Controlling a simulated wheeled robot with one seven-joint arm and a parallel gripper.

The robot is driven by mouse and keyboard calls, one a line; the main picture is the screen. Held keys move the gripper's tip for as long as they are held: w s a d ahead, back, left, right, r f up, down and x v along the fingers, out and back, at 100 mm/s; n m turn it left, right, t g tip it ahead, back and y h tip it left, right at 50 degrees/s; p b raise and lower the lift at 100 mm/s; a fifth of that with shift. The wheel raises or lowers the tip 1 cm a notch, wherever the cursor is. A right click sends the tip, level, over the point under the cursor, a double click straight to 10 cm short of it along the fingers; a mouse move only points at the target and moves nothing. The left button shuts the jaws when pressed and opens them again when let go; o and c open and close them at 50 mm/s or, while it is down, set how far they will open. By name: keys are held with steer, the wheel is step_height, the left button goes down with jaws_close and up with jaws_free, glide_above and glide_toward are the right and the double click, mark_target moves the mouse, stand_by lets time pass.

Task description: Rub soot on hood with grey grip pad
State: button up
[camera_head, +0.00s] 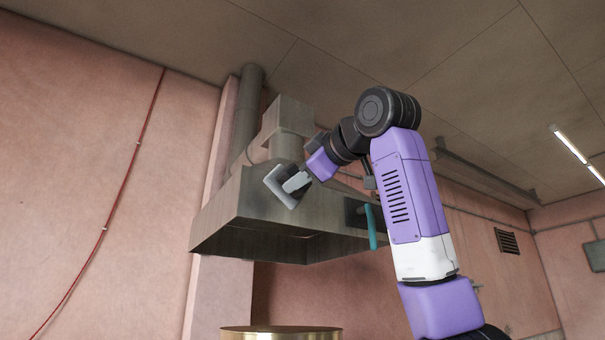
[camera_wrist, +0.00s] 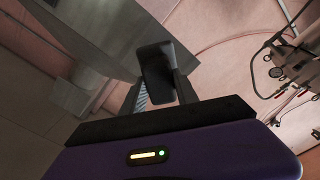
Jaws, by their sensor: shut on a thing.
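The grey metal hood (camera_head: 245,205) hangs on the pink wall, left of my arm in the head view. My gripper (camera_head: 298,182) is shut on the grey grip pad (camera_head: 273,186), which is tilted in front of the hood's upper part. I cannot tell whether the pad touches the hood. In the wrist view the pad (camera_wrist: 155,68) looks dark between my fingers, with the hood's grey metal (camera_wrist: 90,35) beyond it. A dark patch (camera_head: 353,212) shows at the hood's right side, partly behind my arm. I cannot tell whether it is soot.
A teal bar-like thing (camera_head: 372,228) hangs by the dark patch, close to my arm. A round brass-coloured vessel top (camera_head: 280,333) stands below the hood. A vertical pipe (camera_head: 246,115) runs behind the hood. Hoses and gauges (camera_wrist: 285,65) show at the right of the wrist view.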

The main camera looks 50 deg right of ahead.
steer(key=w, duration=0.1)
steer(key=p, duration=0.1)
steer(key=w+r, duration=0.1)
steer(key=shift+w+d, duration=0.35)
steer(key=shift+x, duration=1)
steer(key=shift+x, duration=1)
steer(key=shift+d+r, duration=0.1)
steer(key=shift+r, duration=0.05)
steer(key=shift+s+d, duration=0.35)
steer(key=shift+d, duration=0.55)
steer(key=shift+s+d, duration=0.3)
steer(key=shift+d, duration=0.6)
steer(key=shift+w, duration=0.15)
steer(key=shift+w+a, duration=0.25)
steer(key=shift+a, duration=0.35)
steer(key=shift+w+a, duration=0.2)
steer(key=shift+a, duration=0.45)
steer(key=shift+w+a, duration=0.25)
steer(key=shift+a, duration=0.35)
